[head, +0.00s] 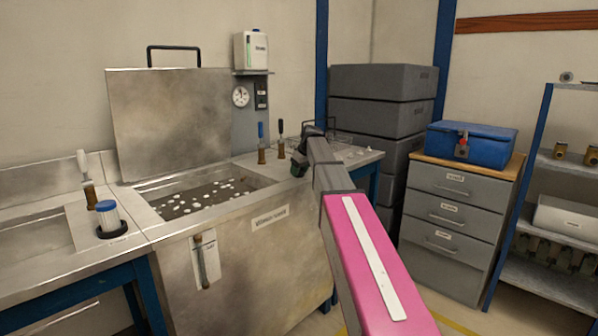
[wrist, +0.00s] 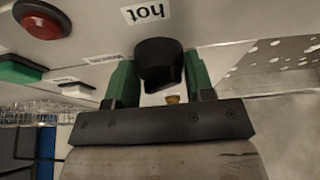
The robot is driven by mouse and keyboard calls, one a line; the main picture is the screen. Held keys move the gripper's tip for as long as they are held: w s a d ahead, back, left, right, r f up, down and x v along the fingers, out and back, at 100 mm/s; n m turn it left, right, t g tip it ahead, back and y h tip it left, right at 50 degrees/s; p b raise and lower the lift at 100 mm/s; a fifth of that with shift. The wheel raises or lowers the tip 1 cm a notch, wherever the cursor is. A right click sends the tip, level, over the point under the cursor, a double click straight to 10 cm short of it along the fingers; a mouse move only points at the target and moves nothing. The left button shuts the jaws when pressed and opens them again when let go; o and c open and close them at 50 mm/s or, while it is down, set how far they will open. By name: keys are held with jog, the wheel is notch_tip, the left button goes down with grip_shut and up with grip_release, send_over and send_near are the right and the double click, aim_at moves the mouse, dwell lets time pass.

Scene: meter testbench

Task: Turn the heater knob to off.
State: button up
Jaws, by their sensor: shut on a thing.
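The heater knob (wrist: 158,60) is black and sits on a pale panel in the wrist view, by a label reading "hot" that appears upside down. My gripper (wrist: 160,76) has its green fingers on both sides of the knob and is shut on it. In the head view my gripper (head: 300,164) is at the right end of the steel tank bench, seen from behind. The knob cannot be made out there.
A red button (wrist: 42,18), a green button (wrist: 18,69) and a small white switch (wrist: 78,90) lie left of the knob. The open tank (head: 262,184) is left of my gripper. Handled tools (head: 281,149) stand close by. Grey crates (head: 384,79) are behind.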

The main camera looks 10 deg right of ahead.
jog(key=n+g+y, duration=0.1)
jog(key=n, duration=0.3)
jog(key=shift+w+d+n, duration=0.1)
jog(key=shift+n, duration=0.2)
jog(key=shift+n+g+y, duration=0.3)
jog(key=shift+n+g, duration=0.6)
jog(key=shift+n, duration=1.1)
jog(key=o, duration=0.9)
jog(key=v, duration=1)
jog(key=shift+d+r, duration=0.2)
jog(key=shift+r, duration=0.15)
